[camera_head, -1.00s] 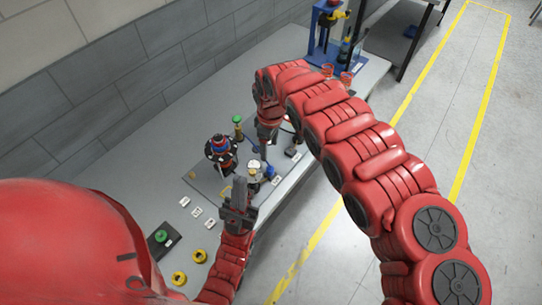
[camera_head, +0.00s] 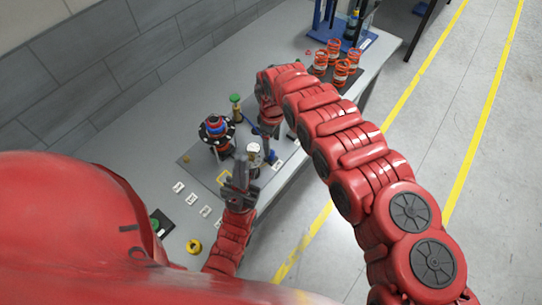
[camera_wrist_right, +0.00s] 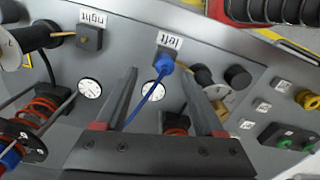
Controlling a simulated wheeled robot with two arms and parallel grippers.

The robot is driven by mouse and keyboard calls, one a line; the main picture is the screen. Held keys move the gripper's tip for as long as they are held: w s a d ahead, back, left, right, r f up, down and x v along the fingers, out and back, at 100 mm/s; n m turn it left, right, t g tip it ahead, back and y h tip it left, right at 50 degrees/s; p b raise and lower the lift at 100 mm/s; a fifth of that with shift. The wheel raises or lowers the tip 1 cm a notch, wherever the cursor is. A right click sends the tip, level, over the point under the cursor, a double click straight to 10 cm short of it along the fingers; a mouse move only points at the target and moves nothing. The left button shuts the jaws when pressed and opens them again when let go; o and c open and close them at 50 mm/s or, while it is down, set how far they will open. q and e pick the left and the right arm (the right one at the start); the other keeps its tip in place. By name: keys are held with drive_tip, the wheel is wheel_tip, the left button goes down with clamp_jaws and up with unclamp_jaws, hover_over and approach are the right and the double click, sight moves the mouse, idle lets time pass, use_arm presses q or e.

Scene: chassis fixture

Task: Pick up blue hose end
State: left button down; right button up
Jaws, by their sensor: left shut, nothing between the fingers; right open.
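In the right wrist view a blue hose end (camera_wrist_right: 166,67) sits at the small block with the "left" label (camera_wrist_right: 170,41). A thin blue hose (camera_wrist_right: 147,101) runs from it down between my fingers. My right gripper (camera_wrist_right: 157,76) is open, with its fingertips to either side of the hose and just short of the blue end. In the head view my right gripper (camera_head: 266,146) points down over the fixture plate beside a white-topped cylinder (camera_head: 254,152). My left gripper (camera_head: 241,164) is shut and empty, just left of that cylinder.
A shock-like assembly (camera_head: 217,131) with a black disc and a green-topped post (camera_head: 235,100) stand on the plate. A block labelled "right" (camera_wrist_right: 89,38) is at upper left in the wrist view. Orange springs (camera_head: 338,70) stand at the back. Small white labels line the table front.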

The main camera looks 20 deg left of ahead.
drive_tip(key=shift+s+f, duration=0.2)
drive_tip(key=shift+f, duration=0.2)
wheel_tip(320, 180, down, 4)
drive_tip(key=shift+s+a+f+b, duration=0.1)
drive_tip(key=shift+f+b, duration=0.15)
drive_tip(key=shift+b, duration=0.7)
drive_tip(key=shift+r, duration=0.1)
drive_tip(key=shift+c, duration=1.1)
clamp_jaws()
